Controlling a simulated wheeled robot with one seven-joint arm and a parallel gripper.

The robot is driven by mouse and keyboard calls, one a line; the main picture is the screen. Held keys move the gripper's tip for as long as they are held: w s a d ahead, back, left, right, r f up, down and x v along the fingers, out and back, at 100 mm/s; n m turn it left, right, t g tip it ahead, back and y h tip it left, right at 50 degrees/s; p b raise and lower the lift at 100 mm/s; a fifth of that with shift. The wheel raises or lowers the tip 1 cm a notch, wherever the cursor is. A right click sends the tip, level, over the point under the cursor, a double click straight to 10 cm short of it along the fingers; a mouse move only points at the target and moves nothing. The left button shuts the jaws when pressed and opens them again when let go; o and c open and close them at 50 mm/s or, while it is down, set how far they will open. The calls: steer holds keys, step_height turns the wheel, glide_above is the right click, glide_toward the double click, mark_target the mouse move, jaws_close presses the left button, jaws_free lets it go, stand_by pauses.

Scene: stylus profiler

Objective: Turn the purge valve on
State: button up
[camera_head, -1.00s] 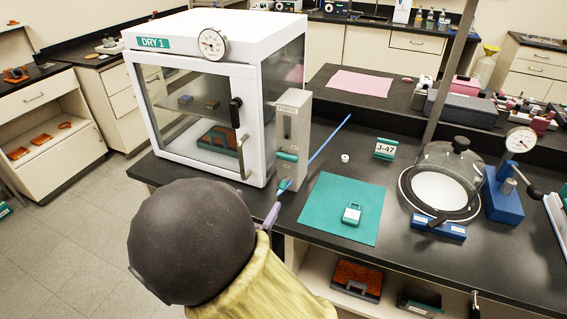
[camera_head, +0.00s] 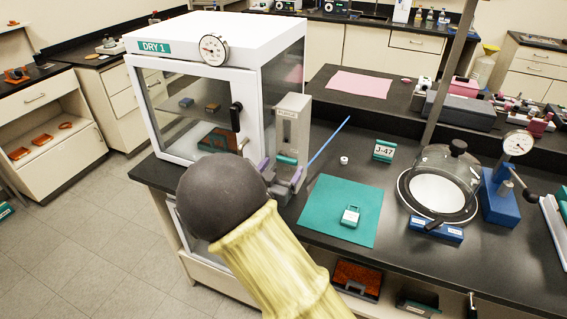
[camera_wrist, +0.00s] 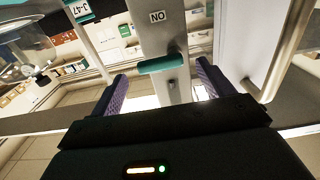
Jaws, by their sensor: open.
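The purge valve is a grey upright box (camera_head: 292,125) at the right front corner of the dry cabinet, with a teal handle (camera_head: 287,159) low on its face. In the wrist view the teal handle (camera_wrist: 162,65) lies crosswise on the grey column, near a label (camera_wrist: 157,16) that appears upside down and reads ON. My gripper (camera_head: 281,173) is open, with purple fingers on either side of the column near the handle. In the wrist view my gripper (camera_wrist: 163,82) has the handle between and just beyond its fingertips. I cannot tell whether the fingers touch it.
The white cabinet (camera_head: 220,35) marked DRY 1 stands left of the valve, with a door handle close by. A blue rod (camera_head: 328,145) slants just right of the valve. A teal mat (camera_head: 330,215) with a small teal-and-white item and a glass dome (camera_head: 445,165) are farther right.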

mark_target(287, 160)
steer(key=shift+x, duration=1.1)
steer(key=shift+c, duration=0.4)
steer(key=c, duration=0.9)
